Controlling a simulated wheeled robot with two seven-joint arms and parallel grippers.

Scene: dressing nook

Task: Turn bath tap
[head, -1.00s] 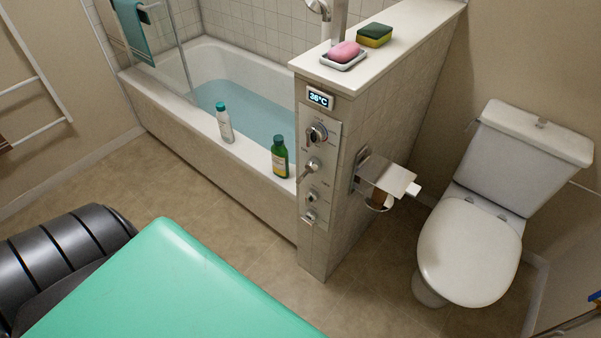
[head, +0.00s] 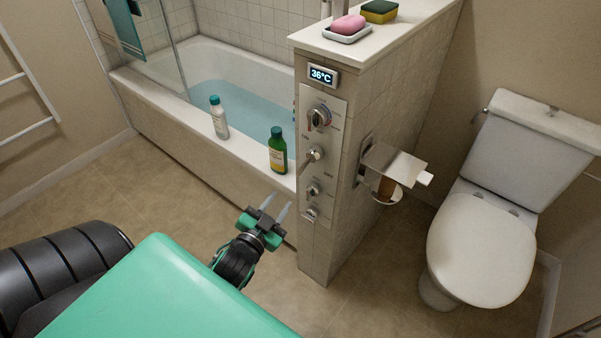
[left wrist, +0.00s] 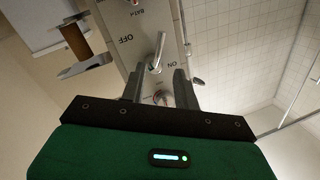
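A metal control panel (head: 322,135) is on the end of the tiled half-wall beside the bath. It carries a round dial (head: 319,117) at the top, a lever tap (head: 313,154) pointing down-left below it, and smaller knobs (head: 313,190) lower down. The left wrist view shows the lever (left wrist: 157,52) between OFF and ON marks. My left gripper (head: 276,206) is open and empty, low and left of the panel, apart from the lever. In the left wrist view a knob (left wrist: 163,98) appears between its fingers (left wrist: 158,78); contact cannot be told. My right gripper is not in view.
A white bottle (head: 219,118) and a green bottle (head: 278,150) stand on the bath rim. A display (head: 320,75) reads 36°C. A paper holder (head: 393,163) juts from the wall's right side, near the toilet (head: 480,245).

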